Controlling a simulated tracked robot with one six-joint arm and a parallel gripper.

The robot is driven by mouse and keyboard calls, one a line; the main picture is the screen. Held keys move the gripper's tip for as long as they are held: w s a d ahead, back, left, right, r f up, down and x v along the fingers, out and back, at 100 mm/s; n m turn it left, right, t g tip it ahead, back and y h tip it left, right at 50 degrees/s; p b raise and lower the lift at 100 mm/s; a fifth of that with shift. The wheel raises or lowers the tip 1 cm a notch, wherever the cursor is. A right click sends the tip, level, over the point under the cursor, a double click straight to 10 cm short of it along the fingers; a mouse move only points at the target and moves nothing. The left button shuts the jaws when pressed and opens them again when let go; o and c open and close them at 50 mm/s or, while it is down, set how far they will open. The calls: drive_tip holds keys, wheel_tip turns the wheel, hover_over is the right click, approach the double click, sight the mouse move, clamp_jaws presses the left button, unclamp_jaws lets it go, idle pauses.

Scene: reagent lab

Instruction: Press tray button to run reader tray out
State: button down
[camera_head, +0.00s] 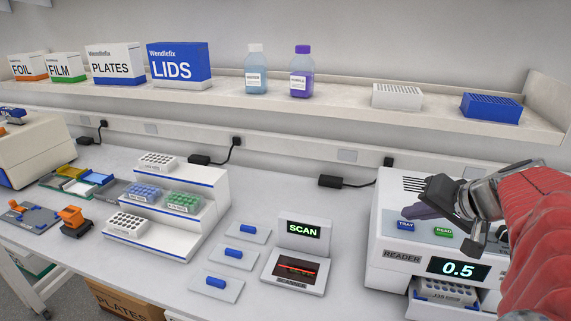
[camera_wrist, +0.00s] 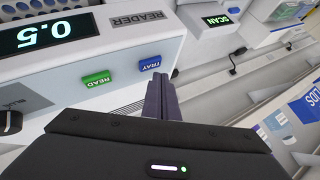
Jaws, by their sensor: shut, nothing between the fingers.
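The white reader (camera_head: 385,268) stands at the right of the bench, its display reading 0.5. Its blue TRAY button (camera_head: 405,225) and green READ button (camera_head: 443,231) are on the sloped top. Both buttons also show in the wrist view, TRAY (camera_wrist: 150,63) and READ (camera_wrist: 97,78). The reader tray (camera_head: 425,306) shows at the lower front opening, with a white well plate (camera_head: 447,290) on it. My gripper (camera_head: 407,211) is shut and empty, its purple fingers just behind the TRAY button. In the wrist view the fingertips (camera_wrist: 158,80) are beside that button; contact cannot be told.
A scanner (camera_head: 290,272) with a SCAN screen stands left of the reader, beside several small pads with blue pieces. A stepped rack (camera_head: 190,205) holds tube blocks. A shelf (camera_head: 345,105) with boxes and bottles runs behind. Bare bench lies between scanner and reader.

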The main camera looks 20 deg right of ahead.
sight(410, 228)
drive_tip(key=shift+r, duration=2.6)
